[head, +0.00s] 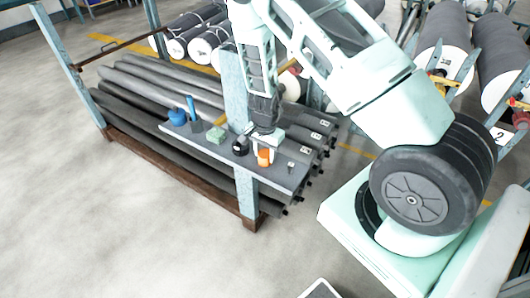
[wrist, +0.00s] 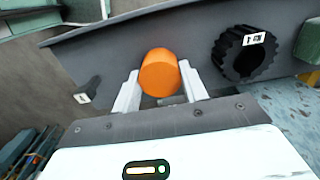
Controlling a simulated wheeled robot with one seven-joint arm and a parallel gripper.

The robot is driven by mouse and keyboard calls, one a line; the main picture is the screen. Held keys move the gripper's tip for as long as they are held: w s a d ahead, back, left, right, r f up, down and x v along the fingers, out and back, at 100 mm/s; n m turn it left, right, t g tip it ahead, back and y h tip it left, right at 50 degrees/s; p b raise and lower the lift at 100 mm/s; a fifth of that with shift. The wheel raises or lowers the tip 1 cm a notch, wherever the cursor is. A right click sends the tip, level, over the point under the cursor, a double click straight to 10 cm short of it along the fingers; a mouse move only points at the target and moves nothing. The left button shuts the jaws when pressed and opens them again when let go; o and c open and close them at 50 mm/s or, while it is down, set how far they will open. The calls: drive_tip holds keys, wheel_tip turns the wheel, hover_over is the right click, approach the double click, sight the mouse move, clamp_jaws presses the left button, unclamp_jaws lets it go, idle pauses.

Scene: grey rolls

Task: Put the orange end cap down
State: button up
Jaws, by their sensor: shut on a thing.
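The orange end cap (wrist: 159,73) is a small round piece between my gripper's two pale fingers in the wrist view. It also shows in the head view (head: 264,158) at the front part of the narrow grey shelf (head: 220,151). My gripper (wrist: 161,92) is shut on it. My gripper (head: 265,148) is low over the shelf in the head view. I cannot tell whether the cap touches the shelf surface.
On the shelf are a black ribbed ring with a white label (wrist: 244,53), a green block (head: 216,136), a blue tape dispenser (head: 177,117) and a small dark labelled piece (wrist: 87,90). Long grey rolls (head: 150,83) lie on a rack beneath. A blue post (head: 236,88) stands beside my arm.

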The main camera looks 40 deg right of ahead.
sight(265, 154)
drive_tip(key=o, duration=0.8)
drive_tip(key=shift+r, duration=0.1)
wheel_tip(265, 154, up, 12)
drive_tip(key=s+a+r+n+y, duration=0.1)
drive_tip(key=s+a+r+n, duration=0.4)
drive_tip(key=a, duration=0.5)
drive_tip(key=s+a+r+n+y, duration=0.1)
drive_tip(key=s+a+r+n, duration=0.35)
drive_tip(key=a, duration=0.45)
drive_tip(key=s+a+r+n, duration=0.1)
drive_tip(key=s+r+n, duration=0.1)
drive_tip(key=s+n, duration=0.2)
drive_tip(key=s+a+r+n+h, duration=0.1)
drive_tip(key=s+a+r+n, duration=0.1)
drive_tip(key=s, duration=0.4)
drive_tip(key=s+a+r+n, duration=0.2)
drive_tip(key=s+r+n, duration=0.1)
drive_tip(key=s+n, duration=0.2)
drive_tip(key=shift+a+r+n+p, duration=0.25)
drive_tip(key=shift+r+n+p, duration=0.1)
drive_tip(key=shift+n, duration=0.3)
